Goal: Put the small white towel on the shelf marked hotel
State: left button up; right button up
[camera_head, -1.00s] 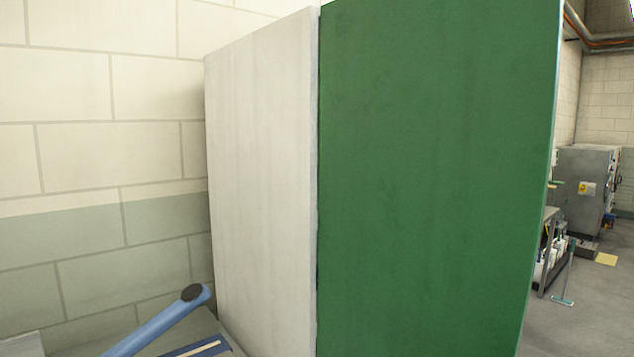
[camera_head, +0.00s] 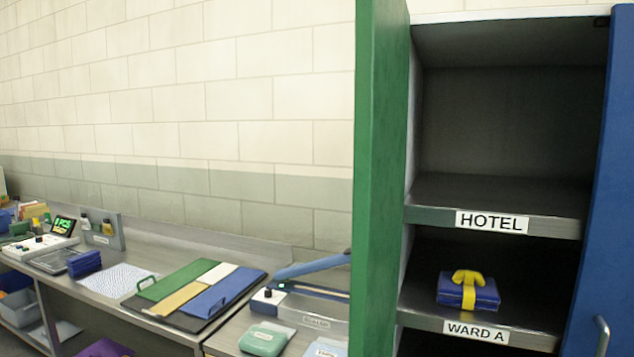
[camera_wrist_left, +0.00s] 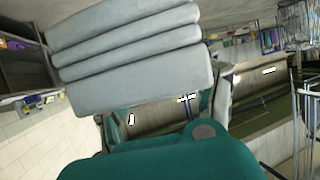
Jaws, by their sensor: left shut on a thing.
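The open cabinet at the right of the head view has a shelf marked HOTEL (camera_head: 500,193). That shelf looks empty, with its label (camera_head: 492,222) on the front edge. A folded pale grey-white towel (camera_wrist_left: 135,55) with several layers fills the upper middle of the left wrist view. My left gripper (camera_wrist_left: 160,108) is shut on the towel and holds it in front of the wrist camera. The fingertips are mostly hidden by the towel. Neither gripper shows in the head view, and my right gripper is not in view.
Below is a WARD A shelf (camera_head: 425,302) with a blue and yellow bundle (camera_head: 468,291). A green door (camera_head: 378,190) and a blue door (camera_head: 605,200) stand open on either side. A workbench (camera_head: 180,236) with a folding board and sealer runs along the left wall.

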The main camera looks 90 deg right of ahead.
aim_at(477, 197)
jog(key=k+l+u, duration=0.3)
jog(key=k+u, duration=0.15)
jog(key=k+l+u, duration=0.1)
jog(key=k+u, duration=0.35)
jog(key=k, duration=0.2)
jog(key=k+j+u, duration=0.1)
jog(key=k+u, duration=0.3)
jog(key=k, duration=0.2)
jog(key=k+z, duration=0.15)
jog(key=z, duration=2.05)
